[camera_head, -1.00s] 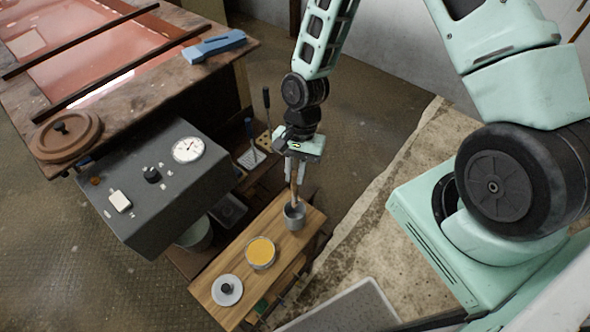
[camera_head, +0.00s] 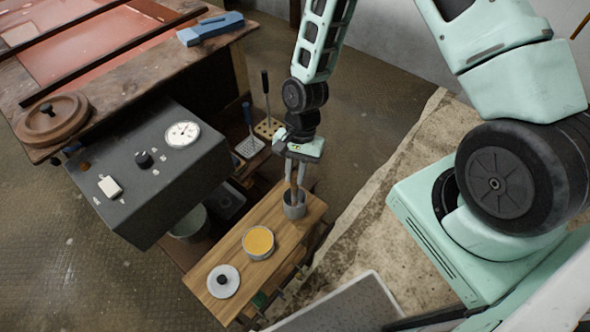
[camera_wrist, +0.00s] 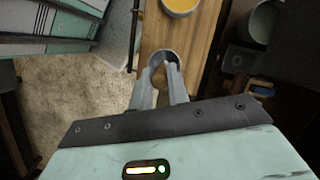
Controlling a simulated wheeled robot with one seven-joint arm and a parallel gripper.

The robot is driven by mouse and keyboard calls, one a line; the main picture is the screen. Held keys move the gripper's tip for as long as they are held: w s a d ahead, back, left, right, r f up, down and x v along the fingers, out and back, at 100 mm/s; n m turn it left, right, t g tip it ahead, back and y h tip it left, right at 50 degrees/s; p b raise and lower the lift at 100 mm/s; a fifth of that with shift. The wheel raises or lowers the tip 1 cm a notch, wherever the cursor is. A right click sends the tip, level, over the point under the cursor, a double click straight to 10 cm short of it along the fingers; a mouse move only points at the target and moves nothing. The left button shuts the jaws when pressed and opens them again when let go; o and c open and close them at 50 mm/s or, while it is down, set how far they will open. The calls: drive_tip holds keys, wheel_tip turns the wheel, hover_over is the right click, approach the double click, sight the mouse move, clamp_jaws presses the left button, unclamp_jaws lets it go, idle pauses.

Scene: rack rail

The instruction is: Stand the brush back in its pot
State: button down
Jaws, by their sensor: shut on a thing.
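A small grey metal pot (camera_head: 294,212) stands near the far end of a narrow wooden board; its rim also shows in the wrist view (camera_wrist: 158,54). My gripper (camera_head: 296,187) is right above the pot, fingers pointing down, with the tips at or just inside its mouth. It is shut on the brush (camera_head: 294,187), whose brown handle shows as a thin strip between the fingers. The brush's lower end is hidden by the fingers and pot, so I cannot tell whether it touches the bottom. In the wrist view the fingers (camera_wrist: 165,72) cover most of the pot's mouth.
An open tin of yellow stuff (camera_head: 258,243) and a pale round lid with a dark knob (camera_head: 223,281) share the wooden board (camera_head: 240,262). A dark box with a dial (camera_head: 150,175) stands left. Upright tools (camera_head: 266,95) rise behind. A grey tray (camera_head: 350,305) lies front right.

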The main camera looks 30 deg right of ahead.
drive_tip(key=shift+f, duration=0.1)
drive_tip(key=c, duration=1.3)
unclamp_jaws()
drive_tip(key=b+v, duration=0.1)
drive_tip(key=v, duration=1.6)
drive_tip(key=shift+r, duration=0.2)
